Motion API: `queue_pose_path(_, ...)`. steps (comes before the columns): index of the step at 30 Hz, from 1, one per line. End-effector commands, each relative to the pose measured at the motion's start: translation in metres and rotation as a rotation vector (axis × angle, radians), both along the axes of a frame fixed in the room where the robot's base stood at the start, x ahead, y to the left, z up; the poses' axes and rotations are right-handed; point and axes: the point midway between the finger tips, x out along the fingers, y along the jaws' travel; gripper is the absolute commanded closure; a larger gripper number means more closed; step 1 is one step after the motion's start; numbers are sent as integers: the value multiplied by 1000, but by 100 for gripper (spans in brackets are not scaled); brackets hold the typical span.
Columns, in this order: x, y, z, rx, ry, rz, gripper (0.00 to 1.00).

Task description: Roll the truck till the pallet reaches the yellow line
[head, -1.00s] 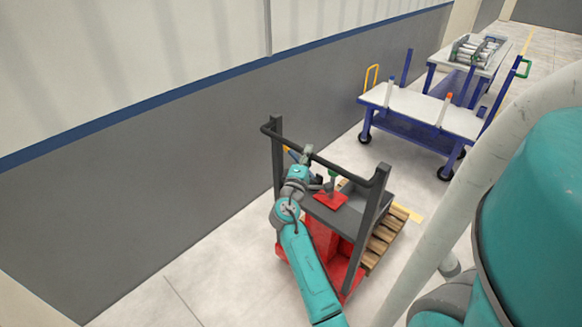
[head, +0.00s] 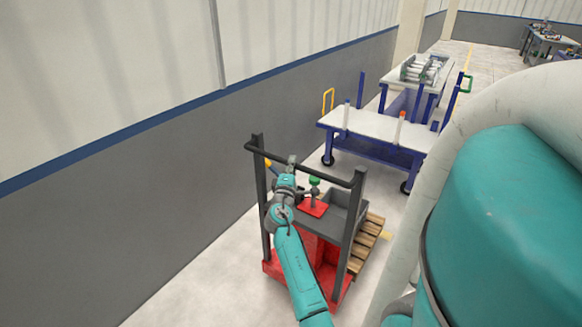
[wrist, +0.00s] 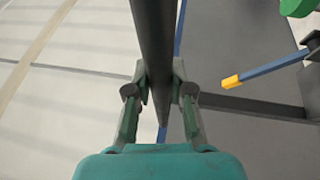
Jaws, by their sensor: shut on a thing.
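The truck is a red and grey cart with dark posts and a black handlebar (head: 320,172). A wooden pallet (head: 366,242) shows low at its far right side, partly hidden by the truck. My gripper (head: 291,162) is at the left part of the handlebar. In the wrist view my gripper (wrist: 159,92) is shut on the dark bar (wrist: 154,40), one finger on each side.
A blue cart with a white top (head: 375,128) stands beyond the truck, and a table with pipes (head: 425,70) behind it. A grey wall (head: 160,170) runs along the left. A blue lever with a yellow tip (wrist: 262,70) is near my gripper.

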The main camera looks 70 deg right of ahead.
Motion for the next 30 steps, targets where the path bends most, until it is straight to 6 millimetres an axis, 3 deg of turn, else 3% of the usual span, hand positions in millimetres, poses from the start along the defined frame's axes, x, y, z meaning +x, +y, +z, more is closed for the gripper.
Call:
queue_pose_path(7,-1,-3,0,2,-2,-4,100)
queue_pose_path(8,-1,-3,0,2,-2,-4,76)
queue_pose_path(11,-1,-3,0,1,-2,-4,52)
queue_pose_path(23,-1,4,-1,1,-1,-1,52)
queue_pose_path(30,-5,42,-9,2,1,1,52)
